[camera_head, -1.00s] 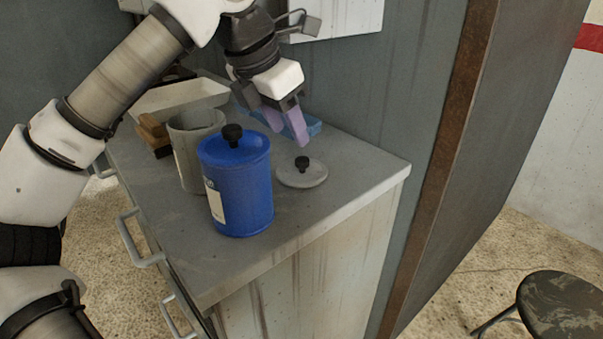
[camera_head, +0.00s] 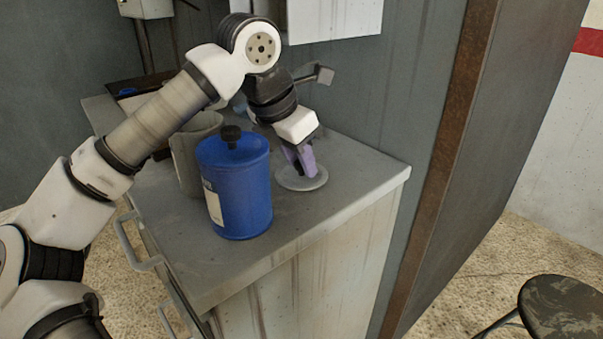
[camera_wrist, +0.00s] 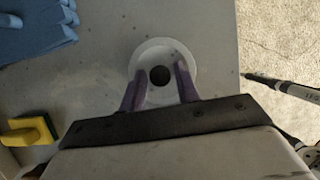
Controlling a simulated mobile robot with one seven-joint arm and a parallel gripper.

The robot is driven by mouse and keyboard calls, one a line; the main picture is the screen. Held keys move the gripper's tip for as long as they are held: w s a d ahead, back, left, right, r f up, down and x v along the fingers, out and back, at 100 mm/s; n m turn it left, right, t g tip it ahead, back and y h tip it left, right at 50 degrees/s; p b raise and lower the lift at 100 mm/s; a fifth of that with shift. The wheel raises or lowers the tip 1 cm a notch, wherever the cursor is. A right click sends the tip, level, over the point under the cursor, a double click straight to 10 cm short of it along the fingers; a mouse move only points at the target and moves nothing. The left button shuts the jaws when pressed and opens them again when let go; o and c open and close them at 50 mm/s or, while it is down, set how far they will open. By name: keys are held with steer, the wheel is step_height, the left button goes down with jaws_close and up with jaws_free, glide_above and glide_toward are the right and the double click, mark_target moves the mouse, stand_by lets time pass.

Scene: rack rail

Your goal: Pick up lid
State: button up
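The lid (camera_head: 301,181) is a flat grey disc with a dark knob, lying on the cabinet top behind and to the right of the blue canister. In the wrist view the lid (camera_wrist: 163,58) is pale and round, with its black knob between my two purple fingers. My gripper (camera_head: 306,172) is lowered over the lid, and its fingertips are at the disc. In the wrist view my gripper (camera_wrist: 160,85) is open, with a gap on each side of the knob. In the head view the fingers hide the knob.
A blue canister (camera_head: 236,190) with a black-knobbed lid stands close to the left of my gripper. A grey pot (camera_head: 187,160) stands behind it. Blue gloves (camera_wrist: 35,28) and a yellow sponge (camera_wrist: 28,130) lie on the cabinet top (camera_head: 345,180). A wall rises behind.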

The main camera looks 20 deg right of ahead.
jaws_close()
